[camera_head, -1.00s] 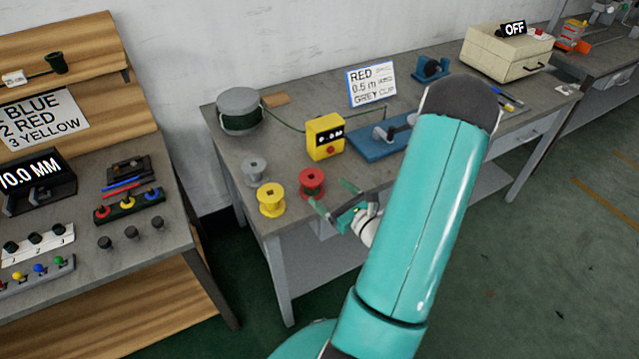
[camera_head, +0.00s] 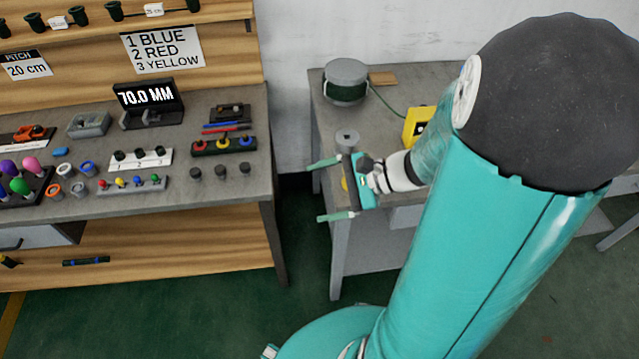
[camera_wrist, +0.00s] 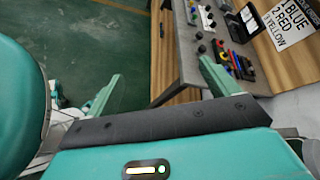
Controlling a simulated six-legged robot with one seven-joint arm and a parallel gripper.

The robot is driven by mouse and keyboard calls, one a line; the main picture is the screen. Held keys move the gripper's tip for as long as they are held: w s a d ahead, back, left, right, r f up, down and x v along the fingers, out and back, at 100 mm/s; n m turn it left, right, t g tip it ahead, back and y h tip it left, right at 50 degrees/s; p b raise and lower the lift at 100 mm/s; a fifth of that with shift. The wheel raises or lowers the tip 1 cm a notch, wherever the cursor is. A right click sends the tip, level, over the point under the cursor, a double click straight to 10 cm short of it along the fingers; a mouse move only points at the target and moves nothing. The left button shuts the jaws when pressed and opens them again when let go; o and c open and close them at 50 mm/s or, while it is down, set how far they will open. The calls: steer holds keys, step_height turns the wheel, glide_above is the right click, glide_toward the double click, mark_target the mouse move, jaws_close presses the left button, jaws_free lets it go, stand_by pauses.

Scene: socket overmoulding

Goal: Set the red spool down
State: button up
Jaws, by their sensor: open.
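My gripper (camera_head: 330,190) is open and empty in the head view, its two green fingers spread and pointing left over the gap between the two benches. It also shows in the wrist view (camera_wrist: 158,85), with nothing between the fingers. The red spool does not show in either view now; my arm covers the part of the right bench where it stood a second ago. A grey spool (camera_head: 347,139) stands on the right bench just behind my gripper.
The left bench (camera_head: 225,195) carries a 70.0 MM display (camera_head: 149,97), coloured buttons and small black knobs. On the right bench are a dark green cable reel (camera_head: 346,84) and a yellow box (camera_head: 416,126). Open floor (camera_head: 297,230) lies between the benches.

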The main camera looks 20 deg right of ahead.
steer(key=s+a+r+n+g+h, duration=0.4)
steer(key=s+a+n+h, duration=0.15)
steer(key=n, duration=0.35)
step_height(320, 180, up, 9)
steer(key=s+n+t+h, duration=0.2)
steer(key=n+t+h, duration=0.1)
steer(key=n+h, duration=0.2)
steer(key=n, duration=0.2)
steer(key=shift+s+d+n, duration=0.15)
steer(key=shift+d+n, duration=0.1)
steer(key=shift+n, duration=0.05)
steer(key=shift+h, duration=0.25)
steer(key=shift+c, duration=0.2)
